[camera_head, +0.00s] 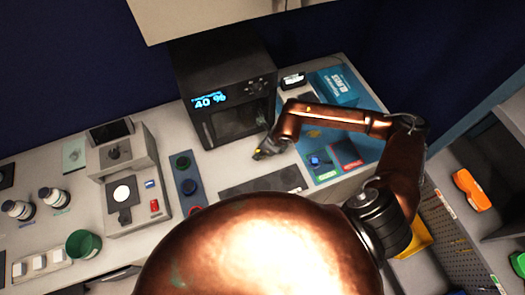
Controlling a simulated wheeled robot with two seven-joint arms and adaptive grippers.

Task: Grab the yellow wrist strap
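I cannot clearly make out a yellow wrist strap. A yellow item (416,239) shows at the lower right, partly hidden behind my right arm; its shape is unclear. A blue mat (349,93) at the back right of the table has a small dark-blue coiled item (319,162) on its front part. My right gripper (261,154) comes in from the right over the table, just in front of the black oven-like box. It is small and dark here, and I cannot tell whether it is open or shut. My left gripper is out of view.
The black box with a "40 %" display (232,92) stands at the back. A dark pad (262,183) lies in front. An orange item (471,190) is on the right shelf.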

